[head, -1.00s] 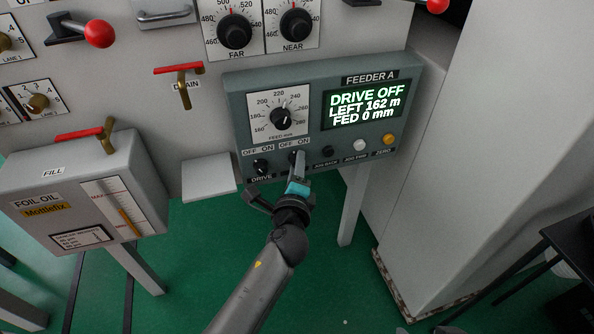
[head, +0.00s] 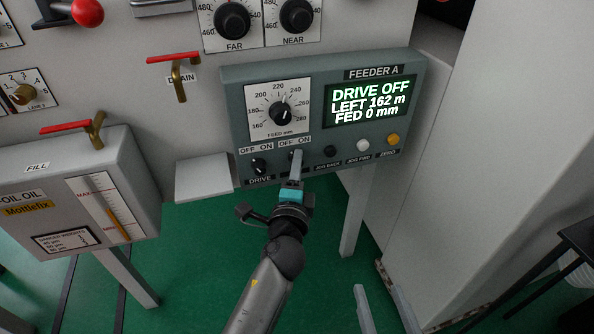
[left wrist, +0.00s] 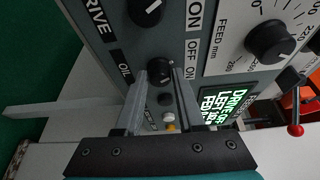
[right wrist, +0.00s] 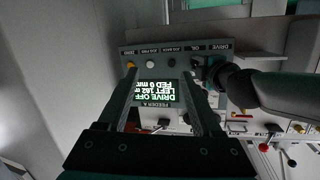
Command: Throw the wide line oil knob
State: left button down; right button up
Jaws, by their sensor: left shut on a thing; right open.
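The oil knob (head: 294,156) is a small dark rotary knob under an OFF ON label on the grey Feeder A panel (head: 236,100), right of the drive knob (head: 260,166). My left gripper (head: 296,158) is shut on the oil knob and hides most of it in the head view. In the left wrist view the oil knob (left wrist: 160,71) sits between the two fingertips, beside its OIL label. I cannot tell its pointer direction. My right gripper (right wrist: 160,80) is open and empty, facing the panel from a distance. Its fingers (head: 377,288) show at the head view's bottom edge.
The display (head: 370,102) reads DRIVE OFF, LEFT 162 m, FED 0 mm. A feed dial (head: 280,113) sits above the knobs. Jog buttons and a yellow zero button (head: 393,139) lie to the right. A foil oil box (head: 75,190) stands left. A dark table edge is at far right.

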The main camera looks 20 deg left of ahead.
pick_arm(q)
jog(key=shift+a+n, duration=0.1)
jog(key=shift+n, duration=0.2)
pick_arm(e)
jog(key=shift+s+a+r+t, duration=0.25)
jog(key=shift+s+r+t, duration=0.15)
jog(key=shift+t, duration=0.2)
pick_arm(q)
jog(key=shift+r, duration=0.1)
jog(key=c, duration=0.5)
grip_release()
pick_arm(e)
jog(key=shift+w, duration=0.1)
